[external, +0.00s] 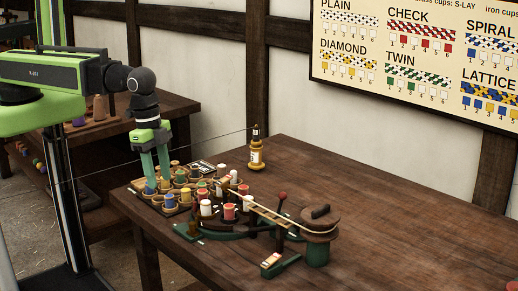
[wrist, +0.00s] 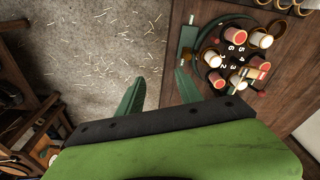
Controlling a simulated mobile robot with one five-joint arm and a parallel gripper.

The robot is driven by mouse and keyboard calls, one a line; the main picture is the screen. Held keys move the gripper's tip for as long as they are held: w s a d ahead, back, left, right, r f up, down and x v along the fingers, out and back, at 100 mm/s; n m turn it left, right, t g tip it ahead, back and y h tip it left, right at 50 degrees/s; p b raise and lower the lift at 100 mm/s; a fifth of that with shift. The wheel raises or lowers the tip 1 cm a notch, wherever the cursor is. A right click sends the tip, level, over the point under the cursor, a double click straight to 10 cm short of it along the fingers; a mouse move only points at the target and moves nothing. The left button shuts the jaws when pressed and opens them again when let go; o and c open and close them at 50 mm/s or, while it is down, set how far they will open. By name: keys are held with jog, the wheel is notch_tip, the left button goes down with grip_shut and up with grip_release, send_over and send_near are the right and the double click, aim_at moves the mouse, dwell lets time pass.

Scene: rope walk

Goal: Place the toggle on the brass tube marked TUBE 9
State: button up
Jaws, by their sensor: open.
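My gripper (external: 158,186) is open, its two green fingers pointing down at the left end of the rack of round cups (external: 170,211). In the wrist view my gripper (wrist: 160,78) shows nothing between its fingers, only floor beyond them. I cannot make out the toggle for sure in either view. Several cups in the rack hold coloured bobbins, and a small dark sign with white marks (external: 203,167) stands behind them. I cannot read TUBE 9 on anything, so I cannot tell which piece is that brass tube. My fingers hide part of the rack's left end.
A braiding device with a round wooden top (external: 320,220) and red and white bobbins stands right of the rack. Its numbered plate (wrist: 228,62) shows in the wrist view. A yellow-brown post (external: 257,157) stands behind.

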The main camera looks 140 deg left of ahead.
jog(key=s+d+f+m+b, duration=0.2)
jog(key=d, duration=0.7)
jog(key=s+d+f+m+g+b, duration=0.1)
jog(key=s+d+f, duration=0.1)
jog(key=d, duration=0.8)
jog(key=shift+m+g+b, duration=0.3)
jog(key=shift+m+b, duration=0.05)
jog(key=shift+m, duration=0.05)
